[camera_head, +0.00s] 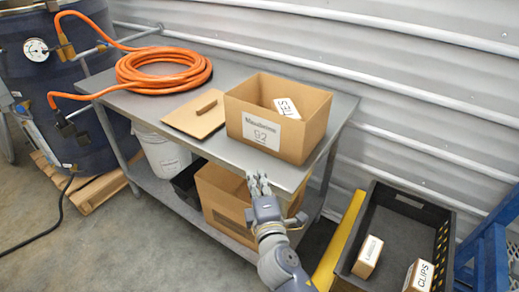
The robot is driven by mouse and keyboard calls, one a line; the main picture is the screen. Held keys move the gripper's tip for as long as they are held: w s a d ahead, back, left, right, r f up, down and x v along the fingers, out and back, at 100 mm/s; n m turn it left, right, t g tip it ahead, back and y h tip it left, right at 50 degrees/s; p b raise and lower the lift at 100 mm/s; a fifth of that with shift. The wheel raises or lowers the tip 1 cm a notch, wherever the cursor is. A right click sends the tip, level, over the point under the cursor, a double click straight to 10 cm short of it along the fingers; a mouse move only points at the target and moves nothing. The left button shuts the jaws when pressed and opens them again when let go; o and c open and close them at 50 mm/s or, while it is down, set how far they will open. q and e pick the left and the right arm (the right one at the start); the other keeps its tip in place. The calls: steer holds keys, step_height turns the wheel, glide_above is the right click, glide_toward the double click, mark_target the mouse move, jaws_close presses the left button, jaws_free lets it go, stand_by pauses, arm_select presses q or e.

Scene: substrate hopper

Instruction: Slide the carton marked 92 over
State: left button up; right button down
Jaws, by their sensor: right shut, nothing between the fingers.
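The carton marked 92 (287,132) is an open-topped brown box standing upright on the grey metal table (232,72), near its front right edge. A white label with the number is on its front face, and a white packet (286,107) with letters on it shows inside. My right gripper (259,180) is shut and empty. It appears in front of the table's front edge, below the carton in the picture and apart from it. My left gripper is not in view.
A coiled orange hose (164,70) and a brown lid with a handle (194,114) lie left of the carton. Another carton (222,190) is on the lower shelf. A black crate (399,220) with small boxes stands at right. A corrugated wall runs behind.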

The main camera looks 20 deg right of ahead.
steer(key=p, duration=0.2)
glide_toward(255, 136)
steer(key=shift+w+a, duration=1.2)
steer(key=shift+a, duration=0.05)
steer(key=shift+w+d, duration=0.65)
steer(key=shift+d, duration=0.35)
steer(key=shift+w+d+f, duration=0.15)
steer(key=shift+w+d, duration=0.2)
steer(key=shift+d, duration=0.15)
